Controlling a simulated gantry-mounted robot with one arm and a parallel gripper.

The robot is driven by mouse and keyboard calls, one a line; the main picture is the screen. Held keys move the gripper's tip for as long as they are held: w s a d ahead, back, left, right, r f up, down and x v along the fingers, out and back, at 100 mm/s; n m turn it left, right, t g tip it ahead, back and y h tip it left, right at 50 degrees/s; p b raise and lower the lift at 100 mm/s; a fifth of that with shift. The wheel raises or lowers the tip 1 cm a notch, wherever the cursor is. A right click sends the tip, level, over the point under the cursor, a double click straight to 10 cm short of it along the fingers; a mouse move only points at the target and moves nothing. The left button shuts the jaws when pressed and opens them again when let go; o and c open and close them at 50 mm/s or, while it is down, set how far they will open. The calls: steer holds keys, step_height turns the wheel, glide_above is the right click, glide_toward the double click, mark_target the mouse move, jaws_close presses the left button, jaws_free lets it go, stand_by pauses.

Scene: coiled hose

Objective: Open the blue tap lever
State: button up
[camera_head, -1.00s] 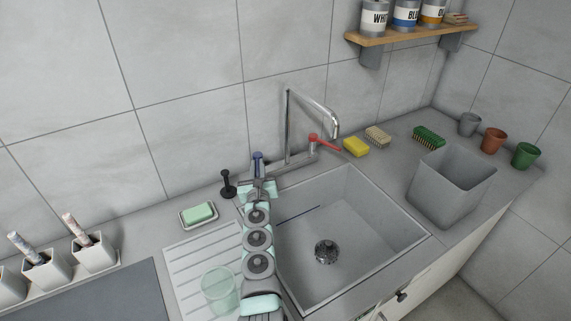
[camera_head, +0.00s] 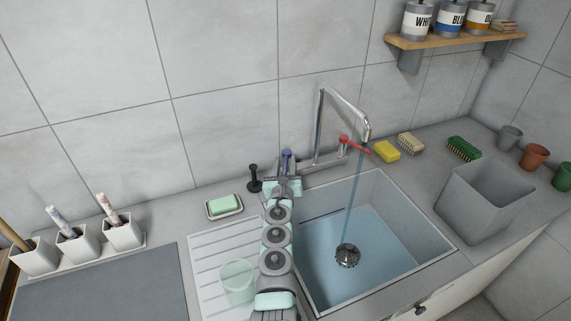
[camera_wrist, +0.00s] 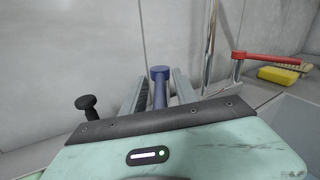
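The blue tap lever (camera_head: 286,158) stands at the left end of the chrome tap (camera_head: 321,130), behind the sink. In the wrist view the blue lever (camera_wrist: 159,86) shows between the two fingers of my gripper (camera_wrist: 157,90), with gaps visible at its sides. My gripper (camera_head: 287,181) is open at the lever; whether a finger touches it I cannot tell. The red tap lever (camera_head: 354,145) points right at the tap's other end. A stream of water (camera_head: 352,190) falls from the spout, and bluish water covers the floor of the sink (camera_head: 408,225).
A black plunger-like knob (camera_head: 254,178) and a soap dish (camera_head: 224,208) stand left of my gripper. A clear green cup (camera_head: 238,281) stands on the drainer beside my arm. A yellow sponge (camera_head: 387,151), brushes and a grey bin (camera_head: 484,205) are to the right.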

steer(key=shift+s+r+p, duration=0.2)
steer(key=shift+s+p, duration=0.3)
steer(key=shift+p, duration=0.2)
steer(key=s+p, duration=0.7)
steer(key=s, duration=0.2)
steer(key=shift+s+a+f, duration=0.15)
steer(key=shift+s+f, duration=0.05)
steer(key=shift+s, duration=0.2)
steer(key=shift+c, duration=0.4)
